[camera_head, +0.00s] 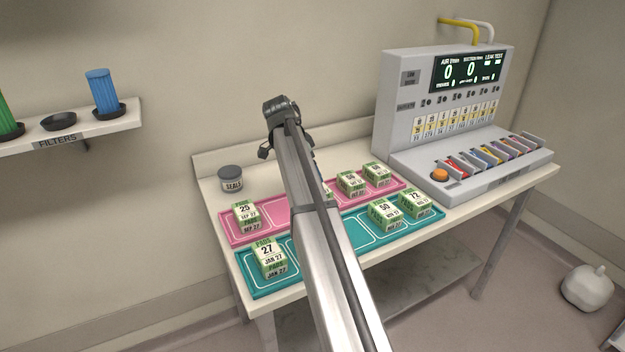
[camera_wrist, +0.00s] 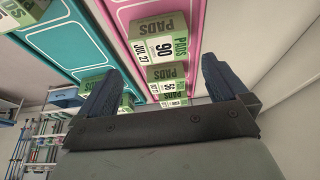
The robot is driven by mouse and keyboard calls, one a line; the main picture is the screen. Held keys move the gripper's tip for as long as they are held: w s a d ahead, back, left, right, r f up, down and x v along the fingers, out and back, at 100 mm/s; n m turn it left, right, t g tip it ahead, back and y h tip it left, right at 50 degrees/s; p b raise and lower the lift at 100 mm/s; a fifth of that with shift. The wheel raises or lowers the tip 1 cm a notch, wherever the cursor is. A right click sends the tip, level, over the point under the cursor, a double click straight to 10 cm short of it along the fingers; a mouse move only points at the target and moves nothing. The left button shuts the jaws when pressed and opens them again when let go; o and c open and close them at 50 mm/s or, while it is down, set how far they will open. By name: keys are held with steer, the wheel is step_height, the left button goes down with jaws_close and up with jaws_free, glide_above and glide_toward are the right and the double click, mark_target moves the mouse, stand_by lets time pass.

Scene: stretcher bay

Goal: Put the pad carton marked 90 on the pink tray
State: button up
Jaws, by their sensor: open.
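The green and white pad carton marked 90 (camera_wrist: 158,38) sits on the pink tray (camera_wrist: 127,12) in the wrist view. In the head view, a sliver of a carton (camera_head: 328,192) shows beside my arm on the pink tray (camera_head: 240,233); its number is hidden. My gripper (camera_wrist: 157,92) is open with nothing between its blue fingers. The 90 carton lies ahead of the fingers, apart from them. In the head view my arm crosses over both trays and its end is above the back of the table; the fingertips are not clear there.
The pink tray also holds carton 25 (camera_head: 246,217) and two cartons at right (camera_head: 351,183). The teal tray (camera_head: 318,262) in front holds cartons 27 (camera_head: 269,259), 50 (camera_head: 384,214) and 72 (camera_head: 415,204).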

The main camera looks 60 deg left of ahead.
steer(key=shift+v, duration=1.2)
